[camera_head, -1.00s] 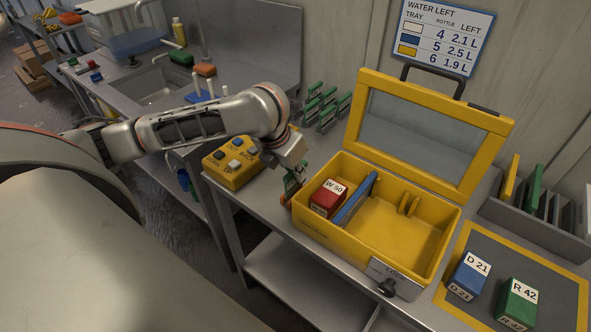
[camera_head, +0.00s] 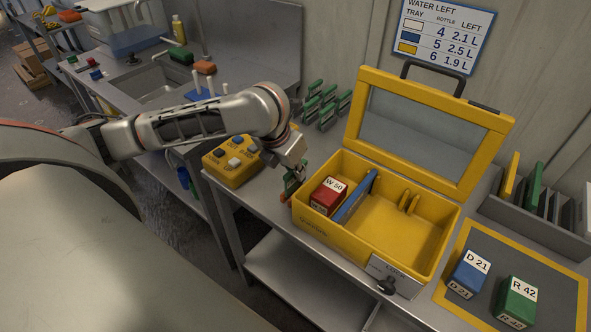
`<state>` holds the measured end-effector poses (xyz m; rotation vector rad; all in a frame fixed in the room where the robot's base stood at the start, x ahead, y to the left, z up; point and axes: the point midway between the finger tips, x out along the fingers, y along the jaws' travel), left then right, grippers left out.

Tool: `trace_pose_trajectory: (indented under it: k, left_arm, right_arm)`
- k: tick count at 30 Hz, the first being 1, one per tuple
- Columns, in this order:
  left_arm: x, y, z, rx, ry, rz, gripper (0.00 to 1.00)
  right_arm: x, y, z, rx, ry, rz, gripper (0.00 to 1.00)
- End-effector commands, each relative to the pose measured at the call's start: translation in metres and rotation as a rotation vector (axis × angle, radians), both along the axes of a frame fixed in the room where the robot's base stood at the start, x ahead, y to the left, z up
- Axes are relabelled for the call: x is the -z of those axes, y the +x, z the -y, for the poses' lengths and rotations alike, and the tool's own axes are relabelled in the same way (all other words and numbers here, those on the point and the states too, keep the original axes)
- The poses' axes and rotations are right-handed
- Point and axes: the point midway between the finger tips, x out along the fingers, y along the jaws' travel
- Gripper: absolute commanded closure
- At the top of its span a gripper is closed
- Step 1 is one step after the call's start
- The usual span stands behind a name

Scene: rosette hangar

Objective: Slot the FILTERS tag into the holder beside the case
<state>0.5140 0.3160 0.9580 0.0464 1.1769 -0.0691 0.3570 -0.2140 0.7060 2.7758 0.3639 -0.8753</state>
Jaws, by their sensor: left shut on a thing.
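The yellow case (camera_head: 415,235) stands open on the grey bench, its framed lid raised at the back. Inside are a red W 50 block (camera_head: 328,197) and a blue divider panel (camera_head: 355,196). My left gripper (camera_head: 297,181) is low at the case's left outer side, pointing down. It is shut on a small green piece (camera_head: 291,185), partly hidden by the fingers. I cannot read a FILTERS label on it. I cannot make out a holder there, nor whether the piece touches one. My right gripper is out of view.
A yellow button box (camera_head: 232,176) sits left of the gripper. Several green-topped pieces (camera_head: 326,110) stand behind it. A yellow-bordered mat (camera_head: 560,300) with blue D 21 (camera_head: 469,273) and green R 42 (camera_head: 517,302) blocks lies right of the case. A grey rack (camera_head: 535,225) stands behind the mat.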

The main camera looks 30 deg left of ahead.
Motion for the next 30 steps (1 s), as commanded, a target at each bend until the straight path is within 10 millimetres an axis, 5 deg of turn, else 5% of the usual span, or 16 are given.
trace_pose_trajectory:
  k: [30]
  left_arm:
    - [0.023, 0.000, 0.000, 0.000, 0.000, -0.001, 1.00]
  right_arm:
    - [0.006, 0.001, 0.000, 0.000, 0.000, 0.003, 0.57]
